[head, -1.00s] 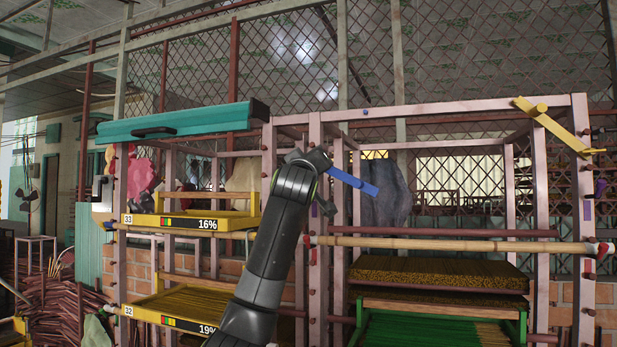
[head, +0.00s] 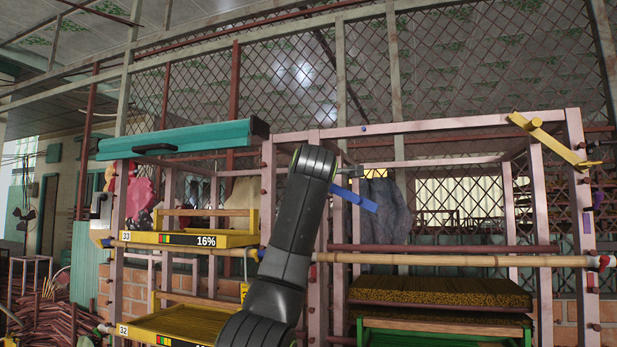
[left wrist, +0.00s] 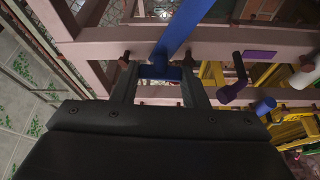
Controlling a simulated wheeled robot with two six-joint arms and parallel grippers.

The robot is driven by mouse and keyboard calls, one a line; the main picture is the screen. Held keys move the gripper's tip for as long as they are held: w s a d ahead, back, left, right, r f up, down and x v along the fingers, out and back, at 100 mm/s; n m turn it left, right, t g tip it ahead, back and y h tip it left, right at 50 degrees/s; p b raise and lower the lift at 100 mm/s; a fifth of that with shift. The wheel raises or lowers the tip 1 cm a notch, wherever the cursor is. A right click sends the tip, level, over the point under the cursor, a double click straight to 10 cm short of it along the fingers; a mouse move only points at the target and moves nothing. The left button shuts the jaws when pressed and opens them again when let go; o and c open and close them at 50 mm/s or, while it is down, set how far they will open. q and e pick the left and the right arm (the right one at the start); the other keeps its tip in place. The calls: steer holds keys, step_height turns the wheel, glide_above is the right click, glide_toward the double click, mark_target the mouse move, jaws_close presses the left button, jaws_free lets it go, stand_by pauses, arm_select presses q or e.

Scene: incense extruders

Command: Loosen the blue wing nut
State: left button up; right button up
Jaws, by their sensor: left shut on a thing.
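The blue wing nut (head: 354,199) is on the pink rack's front post. In the head view its flat blue wing slopes down to the right from behind my left arm. In the left wrist view the blue wing nut (left wrist: 176,38) shows as a long wing rising from a blue hub. My left gripper (left wrist: 158,72) is shut on the hub, one finger on each side. In the head view my left wrist covers most of the gripper and the hub. My right gripper is in neither view.
A yellow wing nut (head: 546,134) is at the rack's upper right corner. A bamboo pole (head: 450,260) crosses the rack's front. A purple crank-shaped part (left wrist: 235,80) and a blue rod end (left wrist: 264,105) lie right of my gripper. Yellow trays (head: 190,239) stand at left.

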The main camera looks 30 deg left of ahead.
arm_select(q)
steer(key=shift+n+g, duration=0.3)
steer(key=shift+n, duration=0.8)
steer(key=shift+h, duration=0.3)
steer(key=o, duration=1)
steer(key=b+v, duration=0.8)
steer(key=v, duration=0.9)
steer(key=shift+s+d, duration=0.1)
steer(key=shift+s, duration=0.05)
